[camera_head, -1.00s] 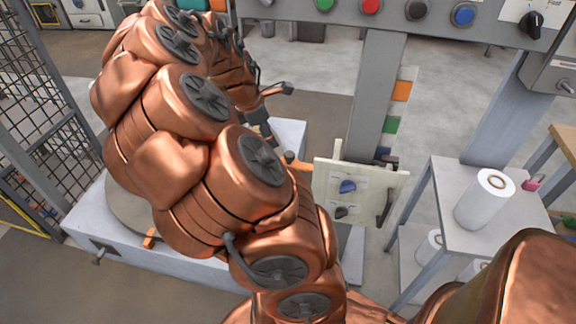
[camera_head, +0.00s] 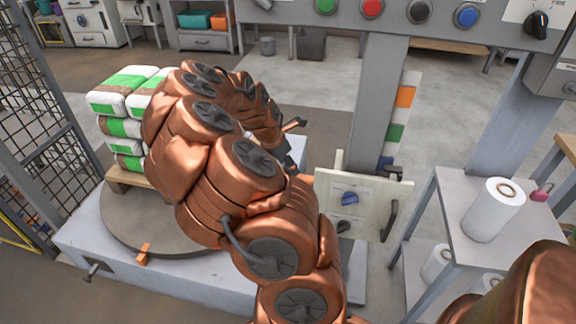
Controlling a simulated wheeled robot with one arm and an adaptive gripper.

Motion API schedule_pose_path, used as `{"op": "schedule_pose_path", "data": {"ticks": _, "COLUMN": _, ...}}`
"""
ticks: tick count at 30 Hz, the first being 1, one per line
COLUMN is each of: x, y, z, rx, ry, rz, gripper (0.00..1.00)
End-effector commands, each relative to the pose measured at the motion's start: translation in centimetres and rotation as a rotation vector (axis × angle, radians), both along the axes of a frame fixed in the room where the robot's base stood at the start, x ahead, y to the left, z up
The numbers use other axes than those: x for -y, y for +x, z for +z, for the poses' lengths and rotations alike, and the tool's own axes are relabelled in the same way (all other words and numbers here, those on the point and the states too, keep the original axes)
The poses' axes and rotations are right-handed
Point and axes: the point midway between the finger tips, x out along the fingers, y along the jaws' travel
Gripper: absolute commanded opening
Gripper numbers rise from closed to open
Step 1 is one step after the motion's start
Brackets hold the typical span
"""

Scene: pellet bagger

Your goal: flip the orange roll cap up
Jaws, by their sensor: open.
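A small orange piece (camera_head: 305,178), which looks like the orange roll cap, shows at the left edge of the pale panel (camera_head: 385,200). It is partly hidden by my copper-coloured arm, and I cannot tell its tilt. My gripper (camera_head: 289,157) is the dark part at the arm's far end, just up and left of the orange piece. It is open, with no object visible in it. The fingers are small and partly covered, so I cannot tell whether they touch the orange piece.
A round turntable (camera_head: 165,235) bears a pallet of green-and-white bags (camera_head: 125,105). A grey post (camera_head: 375,110) stands behind the panel. A shelf stand (camera_head: 450,225) with white rolls (camera_head: 494,212) is at right. A mesh fence (camera_head: 50,130) is at left.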

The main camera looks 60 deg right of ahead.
Motion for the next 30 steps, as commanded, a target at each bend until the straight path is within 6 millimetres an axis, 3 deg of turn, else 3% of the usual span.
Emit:
{"op": "schedule_pose_path", "data": {"ticks": 10, "x": 0.14, "y": -0.08, "z": -0.39, "rx": 0.000, "ry": 0.000, "rz": -0.001, "gripper": 0.60}}
{"op": "schedule_pose_path", "data": {"ticks": 27, "x": 0.12, "y": -0.10, "z": -0.40, "rx": 0.000, "ry": 0.000, "rz": -0.001, "gripper": 0.01}}
{"op": "schedule_pose_path", "data": {"ticks": 30, "x": 0.12, "y": -0.10, "z": -0.40, "rx": 0.000, "ry": 0.000, "rz": -0.001, "gripper": 0.00}}
